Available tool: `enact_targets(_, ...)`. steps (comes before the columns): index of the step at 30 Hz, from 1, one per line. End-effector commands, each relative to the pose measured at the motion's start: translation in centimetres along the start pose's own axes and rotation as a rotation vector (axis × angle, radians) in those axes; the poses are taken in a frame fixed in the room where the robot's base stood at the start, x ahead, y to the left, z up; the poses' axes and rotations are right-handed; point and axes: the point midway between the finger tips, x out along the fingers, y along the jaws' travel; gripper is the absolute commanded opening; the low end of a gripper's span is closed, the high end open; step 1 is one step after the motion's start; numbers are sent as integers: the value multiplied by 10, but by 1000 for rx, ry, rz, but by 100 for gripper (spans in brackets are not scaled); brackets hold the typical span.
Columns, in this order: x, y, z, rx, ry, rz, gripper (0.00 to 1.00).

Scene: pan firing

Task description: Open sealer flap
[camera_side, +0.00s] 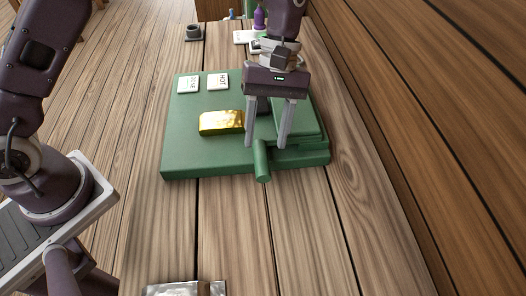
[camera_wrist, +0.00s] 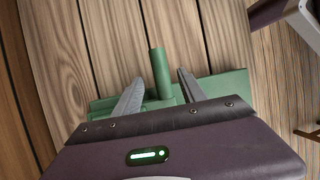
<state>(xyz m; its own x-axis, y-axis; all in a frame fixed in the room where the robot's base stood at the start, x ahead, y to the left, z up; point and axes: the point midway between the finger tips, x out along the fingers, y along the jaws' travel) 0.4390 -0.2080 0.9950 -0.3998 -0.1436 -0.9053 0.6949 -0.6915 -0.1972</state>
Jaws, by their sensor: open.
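The green sealer (camera_side: 305,132) is a block at the right of a green base plate (camera_side: 185,150). A green cylindrical handle (camera_side: 262,163) sticks out from its front edge toward the camera. The handle also shows in the wrist view (camera_wrist: 159,70), between the fingers. My gripper (camera_side: 265,145) points down over the sealer's front, open, with one finger on each side of the handle. I cannot tell whether either finger touches it. The gripper body hides the back of the sealer.
A shiny gold packet (camera_side: 221,122) lies on the plate left of the sealer. Two white labels, one reading HOT (camera_side: 217,81), lie behind it. A silver packet (camera_side: 185,289) lies at the front table edge. A dark cup (camera_side: 194,32) and a purple bottle (camera_side: 259,19) stand at the back.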

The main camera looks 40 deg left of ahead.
Motion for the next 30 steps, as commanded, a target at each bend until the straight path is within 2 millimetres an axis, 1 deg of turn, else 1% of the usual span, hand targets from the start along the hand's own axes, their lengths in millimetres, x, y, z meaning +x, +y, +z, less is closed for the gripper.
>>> enact_targets(1, 10, -1, 1, 1, -2, -4, 49)
enact_targets(3, 24, -1, 0, 1, -2, -3, 49)
enact_targets(7, 41, -1, 0, 2, 0, -2, 49)
enact_targets(10, 47, 0, 0, 3, 1, 0, 49)
enact_targets(16, 47, 0, 0, 3, 1, 1, 49)
enact_targets(17, 47, 0, 0, 3, 1, 1, 45)
enact_targets(21, 47, 0, 0, 3, 2, 1, 17)
enact_targets(24, 47, 0, 0, 3, 2, 1, 0)
enact_targets(30, 47, 0, 0, 3, 2, 2, 0)
